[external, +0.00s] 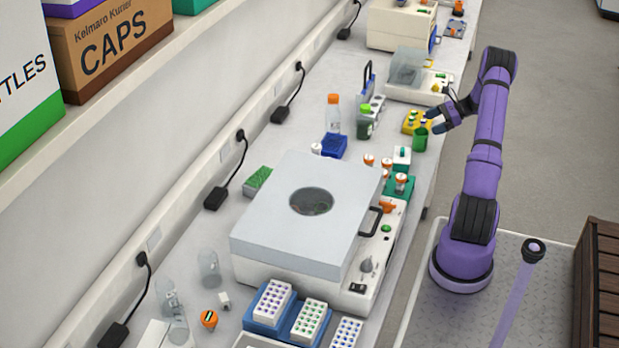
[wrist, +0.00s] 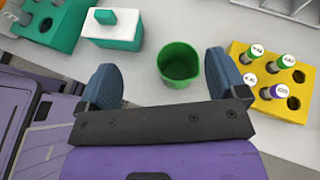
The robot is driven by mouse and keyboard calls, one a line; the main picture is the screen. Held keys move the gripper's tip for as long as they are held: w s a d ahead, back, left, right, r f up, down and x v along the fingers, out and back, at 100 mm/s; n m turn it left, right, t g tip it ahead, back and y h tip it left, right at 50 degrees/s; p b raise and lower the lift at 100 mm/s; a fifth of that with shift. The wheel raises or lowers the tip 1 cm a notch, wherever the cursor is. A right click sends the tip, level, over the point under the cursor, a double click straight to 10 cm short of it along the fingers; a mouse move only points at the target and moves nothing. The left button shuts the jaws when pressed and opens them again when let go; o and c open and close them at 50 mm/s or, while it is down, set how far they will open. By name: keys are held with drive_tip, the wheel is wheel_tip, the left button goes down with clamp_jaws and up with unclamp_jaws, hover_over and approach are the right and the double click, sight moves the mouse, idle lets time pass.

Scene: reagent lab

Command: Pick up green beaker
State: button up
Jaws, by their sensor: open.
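The green beaker (external: 420,139) stands upright on the bench near its right edge in the external view. In the wrist view the green beaker (wrist: 180,65) is seen from above, open at the top and looking empty. My gripper (external: 436,122) is just above and beside the beaker in the external view. In the wrist view my gripper (wrist: 160,78) is open, with blue fingers spread wide. The beaker lies beyond the fingertips, nearer the right finger, and nothing is held between them.
A yellow rack (wrist: 274,85) with capped vials stands close right of the beaker. A large grey-lidded machine (external: 300,215) fills the nearer bench.

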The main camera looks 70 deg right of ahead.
sight(421, 137)
drive_tip(key=s+d+f+m+t+h, duration=0.1)
drive_tip(key=s+d+f+m, duration=0.15)
drive_tip(key=s+f, duration=0.2)
drive_tip(key=x, duration=0.9)
drive_tip(key=shift+w+d, duration=0.15)
drive_tip(key=shift+w, duration=0.4)
drive_tip(key=c, duration=1)
